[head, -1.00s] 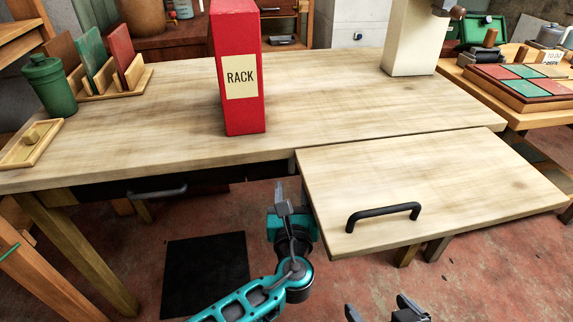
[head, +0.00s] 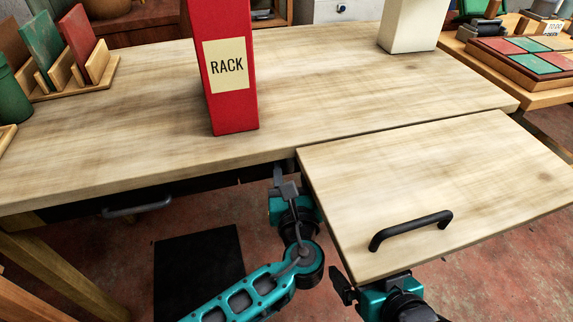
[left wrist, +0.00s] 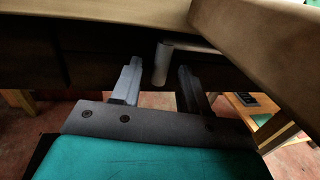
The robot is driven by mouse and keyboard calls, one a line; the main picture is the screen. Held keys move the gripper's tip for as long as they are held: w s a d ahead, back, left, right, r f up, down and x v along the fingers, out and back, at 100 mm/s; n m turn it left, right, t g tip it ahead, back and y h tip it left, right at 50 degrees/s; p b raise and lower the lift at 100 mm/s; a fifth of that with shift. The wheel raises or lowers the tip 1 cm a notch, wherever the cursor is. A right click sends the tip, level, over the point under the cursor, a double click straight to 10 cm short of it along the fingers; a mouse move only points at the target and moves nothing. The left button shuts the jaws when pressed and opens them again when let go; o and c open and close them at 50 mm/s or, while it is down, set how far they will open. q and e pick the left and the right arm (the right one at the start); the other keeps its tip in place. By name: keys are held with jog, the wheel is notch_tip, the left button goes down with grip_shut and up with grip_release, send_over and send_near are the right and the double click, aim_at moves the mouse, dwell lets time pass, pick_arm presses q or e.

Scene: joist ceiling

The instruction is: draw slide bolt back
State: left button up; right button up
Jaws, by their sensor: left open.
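A pale grey bolt piece (left wrist: 162,64), with a stubby knob and a bar running right, hangs under the table edge in the left wrist view. My left gripper (left wrist: 158,84) is open, with one finger on each side of the knob and a gap on both sides. In the head view my left gripper (head: 283,178) is just below the table edge, at the left corner of the hinged leaf (head: 440,175); the bolt is mostly hidden there. My right gripper (head: 368,285) is low at the leaf's front edge, with one finger showing and the rest partly hidden.
The leaf carries a black handle (head: 410,230). The wooden table (head: 330,90) bears a red RACK box (head: 230,105) and a card holder (head: 75,85). A drawer handle (head: 137,206) juts out under the table at left. A black mat (head: 198,275) lies on the floor.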

pick_arm(q)
jog(key=shift+c, duration=0.3)
grip_shut()
dwell(0.3)
